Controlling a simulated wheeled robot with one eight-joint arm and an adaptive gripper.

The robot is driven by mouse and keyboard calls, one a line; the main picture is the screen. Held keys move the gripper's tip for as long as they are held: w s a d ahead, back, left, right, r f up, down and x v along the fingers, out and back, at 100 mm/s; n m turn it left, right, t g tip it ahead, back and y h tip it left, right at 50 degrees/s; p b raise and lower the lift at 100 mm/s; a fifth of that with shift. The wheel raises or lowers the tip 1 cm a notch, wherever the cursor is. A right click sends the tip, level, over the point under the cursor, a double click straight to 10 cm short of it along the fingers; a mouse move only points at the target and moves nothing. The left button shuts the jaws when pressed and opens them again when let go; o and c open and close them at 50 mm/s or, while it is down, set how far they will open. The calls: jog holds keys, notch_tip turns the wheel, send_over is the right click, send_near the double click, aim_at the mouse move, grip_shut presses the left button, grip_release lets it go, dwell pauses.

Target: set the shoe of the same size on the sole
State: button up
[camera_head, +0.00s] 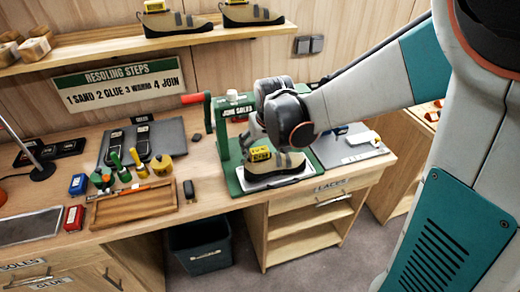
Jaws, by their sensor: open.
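A tan and dark climbing shoe (285,163) with a yellow size tag (260,154) sits on the pale plate (252,182) of the green press (222,140). Whether a sole lies under it is hidden. The number on the tag is too small to read. My gripper (256,142) is open at the top of this shoe, and my arm hides part of the shoe and press. Two more tagged shoes stand on the wall shelf, one at the left (180,24) and one at the right (250,14). Dark soles (142,143) lie on a grey mat (172,132).
A wooden tray (135,208), green and yellow bottles (140,165), a blue box (78,184) and a red box (74,217) stand left of the press. A grey board (345,148) lies right of it. A dark bin (200,247) stands below the bench.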

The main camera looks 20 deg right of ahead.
jog(key=v, duration=0.7)
jog(key=s+t+b, duration=0.2)
jog(key=s+b, duration=0.1)
jog(key=s, duration=1.5)
jog(key=shift+s+t, duration=0.4)
